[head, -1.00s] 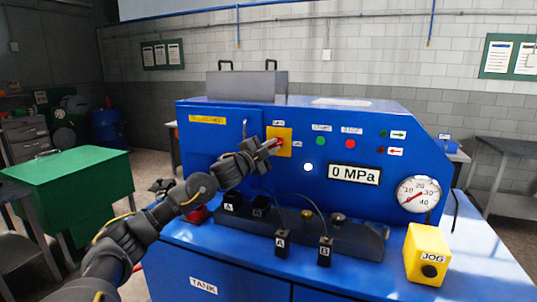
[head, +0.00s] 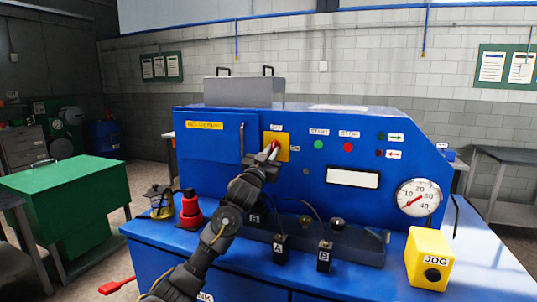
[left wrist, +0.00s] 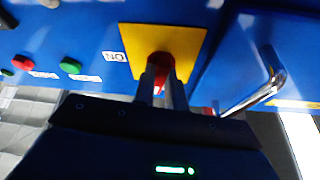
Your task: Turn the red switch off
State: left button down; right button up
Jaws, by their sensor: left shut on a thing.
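The red switch (head: 275,147) sits on a yellow plate (head: 284,139) on the front of the blue machine, with a label above the plate and an ON label to its right. Its red handle now points up, slightly tilted, toward the upper label. My left gripper (head: 269,156) is shut on the red switch. In the left wrist view the two fingers (left wrist: 163,82) close around the red knob (left wrist: 161,60), hiding part of it. The display (head: 353,178) is blank. My right gripper is in neither view.
Green and red buttons (head: 348,147) and a pressure gauge (head: 419,198) are to the right on the panel. A bent door handle (left wrist: 262,95) is beside the plate. A yellow JOG box (head: 428,258) and a red-and-black item (head: 190,210) stand on the blue deck.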

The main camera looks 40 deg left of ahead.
pick_arm(q)
jog(key=shift+s+r+n+y, duration=0.1)
jog(key=shift+r+n+y, duration=0.25)
jog(key=shift+n, duration=0.5)
jog(key=shift+r+n+y, duration=0.1)
jog(key=shift+n+y, duration=0.35)
jog(key=shift+n, duration=0.4)
jog(key=c, duration=1.4)
grip_release()
jog(key=shift+f, duration=0.1)
jog(key=shift+c, duration=0.2)
jog(key=shift+f, duration=0.1)
jog(key=shift+s+d+f, duration=0.1)
jog(key=shift+f, duration=0.1)
jog(key=s+d+b, duration=0.3)
jog(key=s+d, duration=0.1)
jog(key=s, duration=0.8)
jog(key=shift+d, duration=0.15)
jog(key=shift+s, duration=0.1)
